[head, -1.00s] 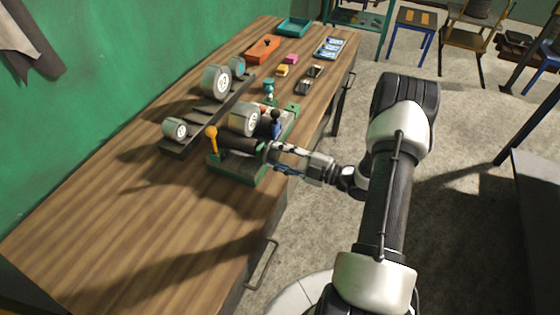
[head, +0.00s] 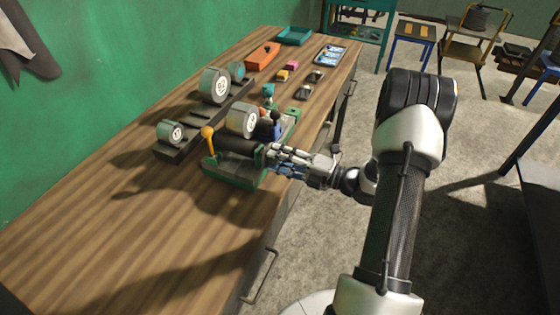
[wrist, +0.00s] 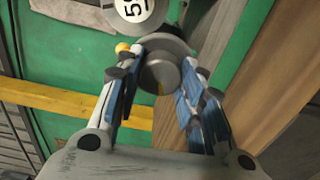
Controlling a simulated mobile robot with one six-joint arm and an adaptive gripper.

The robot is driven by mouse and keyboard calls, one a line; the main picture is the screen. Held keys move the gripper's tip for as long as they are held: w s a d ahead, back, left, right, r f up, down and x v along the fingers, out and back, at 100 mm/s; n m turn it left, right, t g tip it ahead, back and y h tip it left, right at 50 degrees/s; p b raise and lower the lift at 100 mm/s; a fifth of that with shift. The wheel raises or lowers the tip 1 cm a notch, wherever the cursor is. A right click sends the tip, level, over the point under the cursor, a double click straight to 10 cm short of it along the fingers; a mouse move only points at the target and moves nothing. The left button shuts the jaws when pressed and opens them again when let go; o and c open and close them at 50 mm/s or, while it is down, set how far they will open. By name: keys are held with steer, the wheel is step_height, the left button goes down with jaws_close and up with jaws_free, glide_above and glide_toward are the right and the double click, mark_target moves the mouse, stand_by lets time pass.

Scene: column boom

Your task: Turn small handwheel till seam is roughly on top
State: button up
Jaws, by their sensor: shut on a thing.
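The small handwheel (wrist: 158,76) is a round grey knob, seen end-on between my fingers in the wrist view. A thin orange mark, possibly the seam, shows low on its face. My gripper (wrist: 160,90) has blue-padded fingers on both sides of the knob and is shut on it. In the head view my gripper (head: 272,158) reaches from the right to the near end of the dark roller (head: 238,145) on the green machine (head: 228,172). The handwheel is mostly hidden by my fingers there.
Numbered drums (head: 214,85) sit on a dark rack (head: 195,130) behind. An orange box (head: 263,55) and a teal tray (head: 295,36) lie farther back. The bench front is clear.

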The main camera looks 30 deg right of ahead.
stand_by(0.4)
steer(key=o, duration=1.1)
steer(key=shift+c, duration=0.2)
steer(key=v, duration=1.2)
